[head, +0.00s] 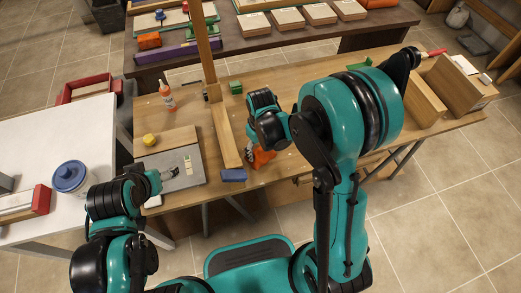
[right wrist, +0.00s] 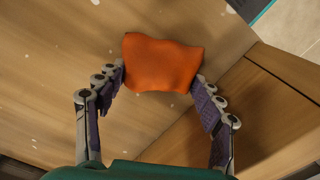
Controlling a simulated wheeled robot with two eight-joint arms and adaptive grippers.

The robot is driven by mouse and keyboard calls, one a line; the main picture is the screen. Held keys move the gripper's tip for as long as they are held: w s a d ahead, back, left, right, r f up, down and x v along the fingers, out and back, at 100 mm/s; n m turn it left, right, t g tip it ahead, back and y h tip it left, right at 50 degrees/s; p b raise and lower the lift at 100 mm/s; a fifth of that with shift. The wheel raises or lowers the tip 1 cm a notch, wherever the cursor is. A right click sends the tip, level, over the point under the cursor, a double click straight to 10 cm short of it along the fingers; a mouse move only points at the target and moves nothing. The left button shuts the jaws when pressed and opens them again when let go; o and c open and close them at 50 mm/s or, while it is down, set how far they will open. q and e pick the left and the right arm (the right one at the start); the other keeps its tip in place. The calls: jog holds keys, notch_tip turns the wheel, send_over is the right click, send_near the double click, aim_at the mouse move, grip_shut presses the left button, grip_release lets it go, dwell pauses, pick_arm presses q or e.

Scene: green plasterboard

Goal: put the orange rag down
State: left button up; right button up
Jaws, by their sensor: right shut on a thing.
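The orange rag (head: 262,157) shows at the front edge of the wooden workbench (head: 290,90), just below my right gripper (head: 251,153), which is mostly hidden by its own wrist. In the right wrist view the rag (right wrist: 162,63) is bunched between the two fingertips of the right gripper (right wrist: 161,74), which is shut on it. The bench top lies behind the rag; I cannot tell whether the rag touches it. My left gripper (head: 170,173) is over the grey board at the bench's left end, and its fingers are too small to read.
A blue block (head: 233,175) lies beside the rag, next to an upright wooden frame (head: 222,125). A glue bottle (head: 167,95) and a yellow piece (head: 149,140) stand farther left. Wooden boxes (head: 455,85) fill the right end.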

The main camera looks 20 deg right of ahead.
jog(key=shift+s+r, duration=0.1)
jog(key=o, duration=1.1)
jog(key=shift+r, duration=0.35)
notch_tip(320, 180, up, 11)
jog(key=p, duration=0.5)
jog(key=s+d+r+m+t, duration=0.1)
jog(key=s+r+t, duration=0.1)
jog(key=s+r, duration=0.1)
jog(key=s+d+r+m+t, duration=0.2)
jog(key=s+r, duration=0.2)
jog(key=s+d+r+m+t, duration=0.1)
jog(key=s+d+r+t, duration=0.1)
jog(key=s+r+t, duration=0.1)
jog(key=shift+s+r+m, duration=0.25)
jog(key=shift+r+m, duration=0.05)
jog(key=shift+m, duration=0.1)
